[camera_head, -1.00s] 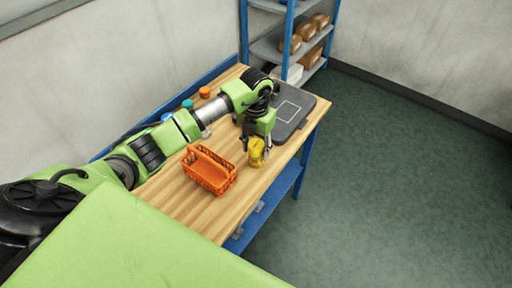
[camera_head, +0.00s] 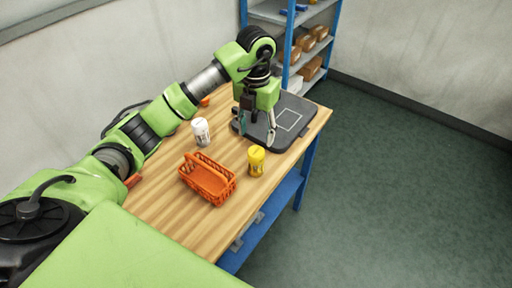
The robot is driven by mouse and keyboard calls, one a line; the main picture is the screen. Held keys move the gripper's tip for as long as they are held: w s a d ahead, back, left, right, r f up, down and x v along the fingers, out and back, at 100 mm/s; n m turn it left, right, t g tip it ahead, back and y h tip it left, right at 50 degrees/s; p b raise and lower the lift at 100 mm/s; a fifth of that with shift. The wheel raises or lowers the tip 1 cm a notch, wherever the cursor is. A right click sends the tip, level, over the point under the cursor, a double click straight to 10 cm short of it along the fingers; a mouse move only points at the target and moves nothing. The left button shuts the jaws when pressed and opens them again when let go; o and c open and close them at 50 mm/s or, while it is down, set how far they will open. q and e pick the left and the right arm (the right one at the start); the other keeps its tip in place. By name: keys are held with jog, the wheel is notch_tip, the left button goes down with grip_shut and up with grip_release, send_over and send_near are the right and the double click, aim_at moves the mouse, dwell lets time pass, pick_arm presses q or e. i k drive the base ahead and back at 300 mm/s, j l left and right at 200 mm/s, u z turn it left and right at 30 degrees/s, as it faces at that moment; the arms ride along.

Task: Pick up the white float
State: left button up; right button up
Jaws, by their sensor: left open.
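The white float (camera_head: 201,131) is a small white cylinder standing upright on the wooden table, behind the orange basket. My left gripper (camera_head: 255,137) points down, open and empty, to the right of the white float and apart from it. Its fingers are spread above the near left part of the dark grey tray. A yellow float (camera_head: 256,161) stands upright near the table's front edge, just in front of my left gripper and clear of it. My right gripper is not in view.
An orange basket (camera_head: 207,181) with a handle stands left of the yellow float. The dark grey tray (camera_head: 293,107) with a white square outline lies at the table's right end. My left arm hides part of the table's back. A blue shelf rack (camera_head: 291,55) holds brown boxes.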

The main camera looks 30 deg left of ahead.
aim_at(199, 127)
jog(key=u, duration=1.4)
jog(key=k, duration=0.5)
